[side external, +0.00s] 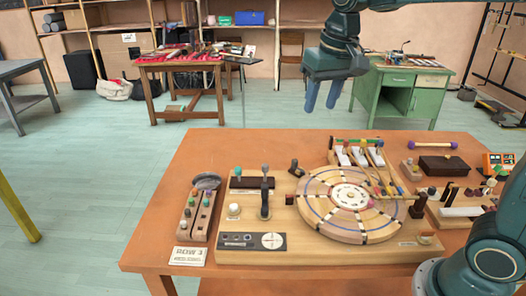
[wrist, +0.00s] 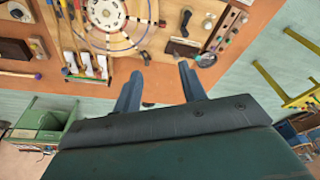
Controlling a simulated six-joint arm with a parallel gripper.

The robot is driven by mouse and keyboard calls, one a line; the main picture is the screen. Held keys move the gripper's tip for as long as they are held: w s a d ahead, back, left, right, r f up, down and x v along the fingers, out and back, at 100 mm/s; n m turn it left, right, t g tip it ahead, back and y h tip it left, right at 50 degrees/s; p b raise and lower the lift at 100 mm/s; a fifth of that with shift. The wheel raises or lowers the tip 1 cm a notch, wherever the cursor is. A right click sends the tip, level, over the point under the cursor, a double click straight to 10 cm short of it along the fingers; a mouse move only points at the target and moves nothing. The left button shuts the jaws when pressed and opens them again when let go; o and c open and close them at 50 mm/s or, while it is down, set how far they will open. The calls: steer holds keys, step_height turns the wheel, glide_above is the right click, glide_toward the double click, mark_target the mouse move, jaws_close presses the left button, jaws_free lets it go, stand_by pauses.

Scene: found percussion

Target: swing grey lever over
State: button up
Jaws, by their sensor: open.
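A dark upright lever with a grey knob (side external: 265,185) stands on the left part of the wooden board (side external: 310,256); I take it for the grey lever. In the wrist view a dark upright shape (wrist: 186,20) near the top looks like the same lever. My gripper (side external: 321,104) is high above the far edge of the table, well apart from the lever. In the wrist view its two blue fingers (wrist: 159,84) are spread with nothing between them.
A round patterned disc (side external: 350,204) fills the board's middle. A dark slab (side external: 244,182) and a small black piece (side external: 295,167) are near the lever. A knobbed wooden strip (side external: 198,215) lies left. White keys (side external: 360,156) stand behind the disc. Air around my gripper is clear.

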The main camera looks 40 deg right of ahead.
stand_by(0.4)
steer(key=m+g, duration=0.3)
glide_above(265, 164)
step_height(265, 164, down, 11)
steer(key=shift+a, duration=0.2)
steer(key=shift+f, duration=0.15)
steer(key=shift+d+f, duration=0.1)
steer(key=shift+f, duration=6.7)
jaws_close()
